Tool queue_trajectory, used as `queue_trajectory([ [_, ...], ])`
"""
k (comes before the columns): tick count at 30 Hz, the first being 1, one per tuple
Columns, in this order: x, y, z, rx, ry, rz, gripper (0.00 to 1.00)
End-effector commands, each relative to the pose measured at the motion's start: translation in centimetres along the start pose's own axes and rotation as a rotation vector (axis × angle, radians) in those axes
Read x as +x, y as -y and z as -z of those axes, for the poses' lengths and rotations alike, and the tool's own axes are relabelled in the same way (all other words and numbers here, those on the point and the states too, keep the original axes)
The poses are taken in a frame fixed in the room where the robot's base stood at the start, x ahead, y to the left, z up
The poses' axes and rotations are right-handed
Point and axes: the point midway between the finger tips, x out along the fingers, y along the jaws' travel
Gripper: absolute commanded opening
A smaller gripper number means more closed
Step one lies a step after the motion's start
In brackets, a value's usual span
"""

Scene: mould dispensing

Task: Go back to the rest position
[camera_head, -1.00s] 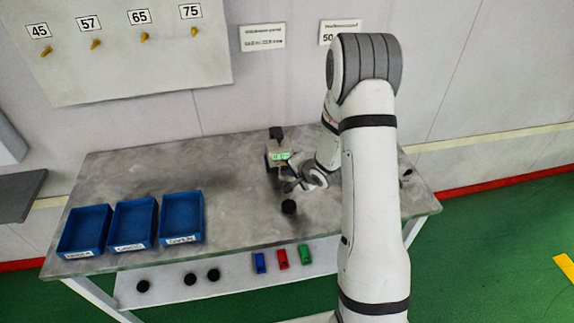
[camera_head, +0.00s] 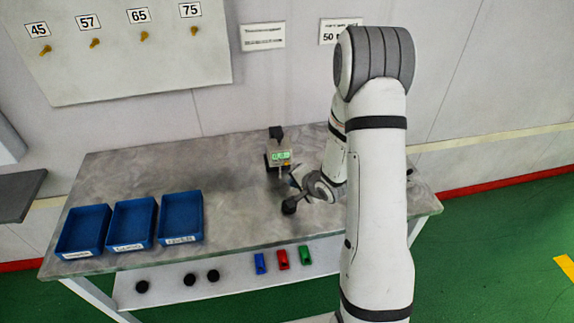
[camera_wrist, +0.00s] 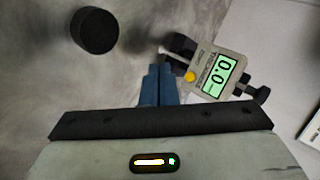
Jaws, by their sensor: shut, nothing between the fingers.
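My gripper (camera_wrist: 158,85) is shut and empty, its blue fingers together in the wrist view. In the head view my arm reaches over the right part of the table, and the fingertips are hard to make out there. A black round mould (camera_head: 289,206) stands on the table near my gripper; it also shows at the upper left of the wrist view (camera_wrist: 94,31), apart from the fingers. A gauge with a green digital display (camera_head: 279,157) stands behind my gripper; in the wrist view the gauge (camera_wrist: 218,74) is right of the fingers and reads about 0.0.
Three blue trays (camera_head: 133,224) stand on the table's left side. Several small items lie on the lower shelf: black round pieces (camera_head: 190,280) and blue, red and green blocks (camera_head: 282,259). A board with numbered pegs (camera_head: 130,45) hangs on the wall. The table's middle is clear.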

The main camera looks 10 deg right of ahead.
Motion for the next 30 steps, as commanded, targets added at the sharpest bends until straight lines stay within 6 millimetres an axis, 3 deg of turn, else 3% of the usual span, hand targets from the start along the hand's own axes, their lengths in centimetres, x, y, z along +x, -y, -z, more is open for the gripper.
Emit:
queue_trajectory([
  [20, -0.3, 0.3, 0.3, -0.021, -0.011, -0.011, 0.00],
  [25, -2.8, 1.9, 1.7, -0.162, -0.076, -0.091, 0.00],
  [30, -7.7, 3.7, 2.8, -0.358, -0.137, -0.233, 0.00],
])
